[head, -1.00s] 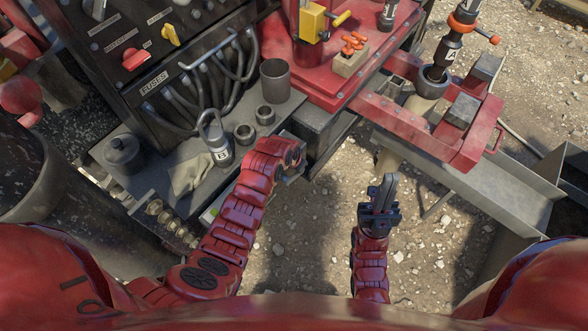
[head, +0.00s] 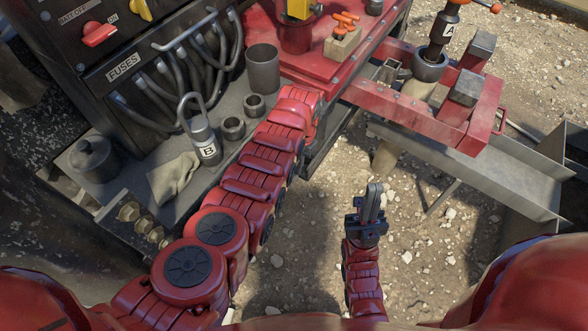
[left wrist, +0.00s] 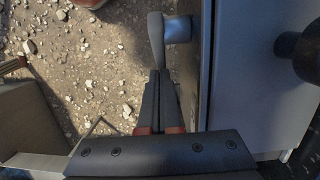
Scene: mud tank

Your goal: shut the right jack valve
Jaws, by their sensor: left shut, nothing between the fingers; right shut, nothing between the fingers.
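In the left wrist view a grey lever (left wrist: 156,38) stands out from a round metal stub (left wrist: 178,29) on the side of a grey cabinet. It looks like a valve handle, but I cannot tell whether it is the right jack valve. My left gripper (left wrist: 158,76) is shut and empty, its tips right at the lever's lower end; I cannot tell if they touch. In the head view my own left arm hides this gripper and the lever. My right gripper (head: 371,192) is shut and empty, pointing up over the gravel, away from the bench.
A bench (head: 222,160) holds a grey cup (head: 263,68), a shackle marked B (head: 206,140) and a cloth (head: 173,180). A wooden block with orange handles (head: 342,40) sits on the red deck. A red frame (head: 400,106) and a metal chute (head: 500,185) lie right. Gravel is open below.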

